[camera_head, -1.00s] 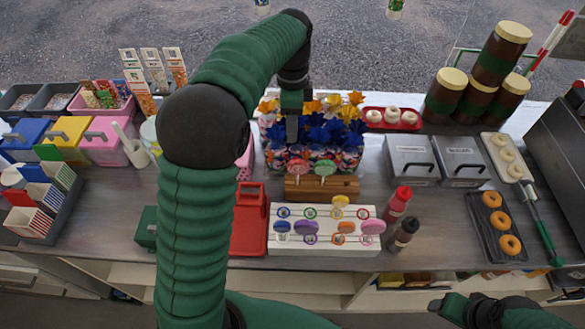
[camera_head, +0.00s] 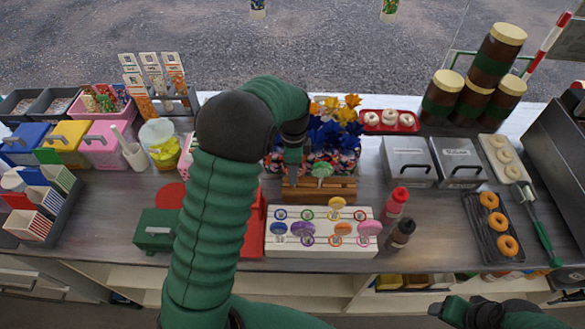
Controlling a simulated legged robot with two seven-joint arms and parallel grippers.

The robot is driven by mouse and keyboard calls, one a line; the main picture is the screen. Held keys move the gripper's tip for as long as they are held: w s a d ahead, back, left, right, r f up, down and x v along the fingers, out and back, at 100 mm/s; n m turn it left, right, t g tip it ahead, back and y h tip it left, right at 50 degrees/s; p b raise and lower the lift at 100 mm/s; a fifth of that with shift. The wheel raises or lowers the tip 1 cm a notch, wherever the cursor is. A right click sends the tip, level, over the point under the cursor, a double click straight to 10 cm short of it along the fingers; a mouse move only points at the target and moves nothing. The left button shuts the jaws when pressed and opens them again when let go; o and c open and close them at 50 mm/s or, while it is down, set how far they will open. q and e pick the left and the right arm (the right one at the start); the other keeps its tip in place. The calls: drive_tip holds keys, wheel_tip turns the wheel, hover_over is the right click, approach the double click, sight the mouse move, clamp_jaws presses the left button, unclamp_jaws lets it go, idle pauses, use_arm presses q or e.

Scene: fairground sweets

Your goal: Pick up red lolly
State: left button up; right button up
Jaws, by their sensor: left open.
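The wooden block (camera_head: 325,190) stands in the middle of the counter and bears a green lolly (camera_head: 322,170). The red lolly's place, just left of the green one, is covered by my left gripper (camera_head: 293,172), so I cannot see the red lolly clearly. My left gripper is open and points down over the left part of the block. I cannot tell whether its fingers are around the red lolly or touching it. My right gripper (camera_head: 440,308) is low at the bottom right, far from the block.
A white rack (camera_head: 350,250) with several coloured lollies stands in front of the block. Flower-like blue and yellow sweets (camera_head: 332,135) stand behind it. A red bottle (camera_head: 396,203) and a dark bottle (camera_head: 401,234) are to the right. A red container (camera_head: 255,235) is left.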

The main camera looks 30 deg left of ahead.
use_arm(q)
drive_tip(key=shift+d+r, duration=0.1)
drive_tip(key=shift+d, duration=0.3)
drive_tip(key=shift+c, duration=0.3)
drive_tip(key=shift+d+r, duration=0.1)
drive_tip(key=shift+d, duration=0.2)
drive_tip(key=shift+c, duration=1.1)
drive_tip(key=shift+s+d, duration=0.1)
drive_tip(key=shift+d, duration=0.05)
drive_tip(key=shift+c, duration=2.5)
drive_tip(key=shift+a, duration=0.25)
clamp_jaws()
drive_tip(key=shift+a, duration=0.45)
drive_tip(key=shift+d, duration=0.15)
drive_tip(key=shift+d+r, duration=0.1)
wheel_tip(320, 180, up, 10)
drive_tip(key=shift+f, duration=0.25)
drive_tip(key=shift+r, duration=0.1)
use_arm(e)
drive_tip(key=shift+d+f, duration=0.15)
drive_tip(key=shift+d, duration=0.4)
use_arm(q)
drive_tip(key=shift+r, duration=0.1)
